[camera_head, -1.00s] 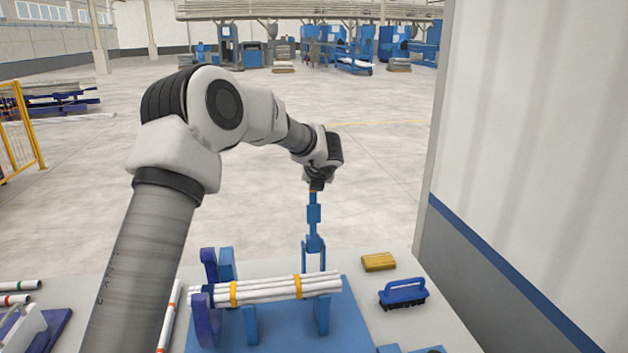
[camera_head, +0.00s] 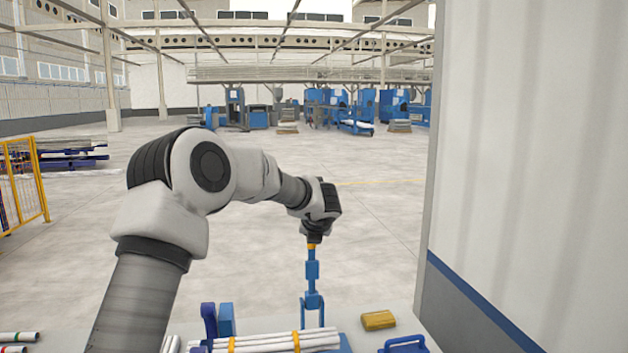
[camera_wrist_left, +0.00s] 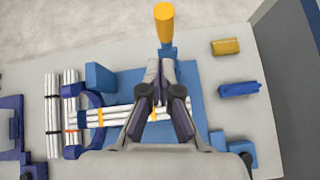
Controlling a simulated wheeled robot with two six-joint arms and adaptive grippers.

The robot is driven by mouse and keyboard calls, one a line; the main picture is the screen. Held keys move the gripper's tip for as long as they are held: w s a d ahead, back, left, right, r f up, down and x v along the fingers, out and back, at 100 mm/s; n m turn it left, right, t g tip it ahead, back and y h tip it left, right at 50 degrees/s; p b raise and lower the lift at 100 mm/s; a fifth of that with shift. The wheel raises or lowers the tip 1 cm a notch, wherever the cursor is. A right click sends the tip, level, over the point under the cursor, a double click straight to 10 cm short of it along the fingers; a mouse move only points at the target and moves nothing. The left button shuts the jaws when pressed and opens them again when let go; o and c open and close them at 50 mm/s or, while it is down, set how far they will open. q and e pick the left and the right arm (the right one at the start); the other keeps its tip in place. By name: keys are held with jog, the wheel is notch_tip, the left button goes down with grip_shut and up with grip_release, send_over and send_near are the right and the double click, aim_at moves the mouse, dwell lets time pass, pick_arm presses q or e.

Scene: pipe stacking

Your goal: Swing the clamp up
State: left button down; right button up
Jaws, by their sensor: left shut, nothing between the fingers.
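The blue clamp (camera_head: 312,271) stands upright at the back of the blue fixture, its forked foot behind the pipe bundle (camera_head: 275,343). Its orange-yellow handle end shows just under my left gripper (camera_head: 314,238) in the head view. In the left wrist view the handle (camera_wrist_left: 164,24) lies beyond the tips of my left gripper (camera_wrist_left: 161,66), which is shut with nothing between its fingers. I cannot tell whether the fingers touch the handle. The white pipes (camera_wrist_left: 105,115) lie bundled with yellow bands, partly hidden by the fingers. My right gripper is not in view.
A yellow block (camera_head: 378,320) and a blue-handled brush (camera_head: 404,345) lie to the right of the fixture. A white wall (camera_head: 530,150) closes off the right side. Open floor lies behind the table.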

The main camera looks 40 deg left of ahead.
pick_arm(q)
notch_tip(320, 180, up, 16)
jog(key=s+d, duration=0.2)
jog(key=shift+s+b, duration=0.35)
jog(key=shift+s, duration=0.05)
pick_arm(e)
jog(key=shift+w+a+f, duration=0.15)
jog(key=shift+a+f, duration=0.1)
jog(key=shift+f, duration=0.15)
pick_arm(q)
jog(key=shift+w, duration=0.1)
